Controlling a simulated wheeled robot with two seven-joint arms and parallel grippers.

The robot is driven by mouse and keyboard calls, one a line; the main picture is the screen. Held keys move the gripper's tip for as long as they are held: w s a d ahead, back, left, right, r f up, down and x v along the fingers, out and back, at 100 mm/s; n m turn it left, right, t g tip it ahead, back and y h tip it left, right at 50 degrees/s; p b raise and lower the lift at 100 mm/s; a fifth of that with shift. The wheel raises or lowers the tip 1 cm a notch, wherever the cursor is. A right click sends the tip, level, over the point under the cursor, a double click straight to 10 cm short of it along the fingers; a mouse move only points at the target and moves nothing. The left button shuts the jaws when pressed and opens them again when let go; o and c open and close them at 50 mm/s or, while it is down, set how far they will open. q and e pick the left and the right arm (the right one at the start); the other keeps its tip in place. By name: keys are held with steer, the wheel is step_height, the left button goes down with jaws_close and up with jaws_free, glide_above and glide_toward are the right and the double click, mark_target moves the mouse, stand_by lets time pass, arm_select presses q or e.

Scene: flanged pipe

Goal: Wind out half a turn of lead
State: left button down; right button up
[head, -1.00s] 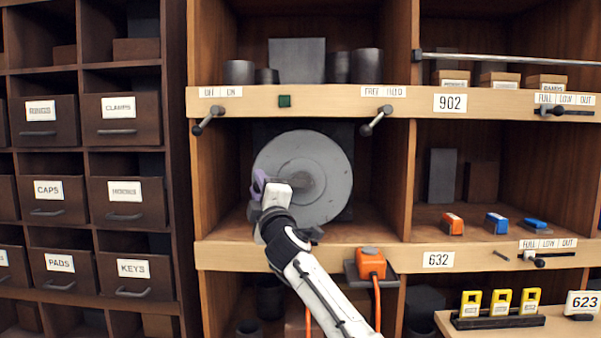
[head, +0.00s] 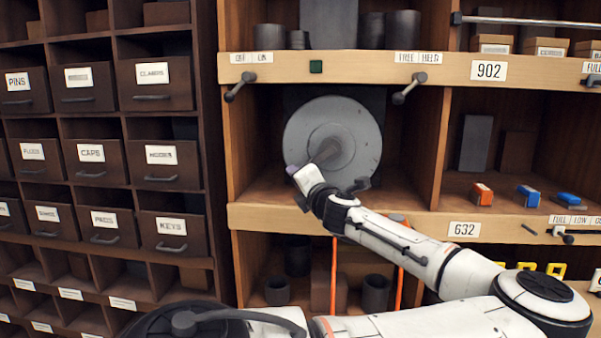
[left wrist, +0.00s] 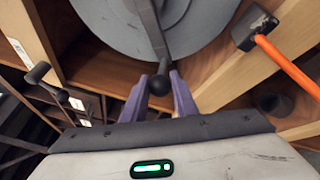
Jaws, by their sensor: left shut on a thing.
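My left gripper (head: 292,171) is at the disc's lower left in the head view. Its purple fingers (left wrist: 160,92) are shut on the knob, one on each side. An orange lead (head: 333,270) hangs below the shelf; it also shows in the left wrist view (left wrist: 285,65). My right gripper is not in view.
Two dark levers (head: 240,86) (head: 409,88) stick out from the ledge above the bay. Labelled drawers (head: 160,165) stand at the left. Small coloured blocks (head: 529,196) lie in the right bay. My forearm crosses the front of the lower ledge.

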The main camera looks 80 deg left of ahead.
arm_select(q)
steer(key=shift+w+f, duration=0.1)
steer(key=shift+f, duration=0.1)
stand_by(0.4)
steer(key=c, duration=1.4)
jaws_free()
steer(key=shift+c, duration=0.2)
steer(key=shift+d, duration=0.1)
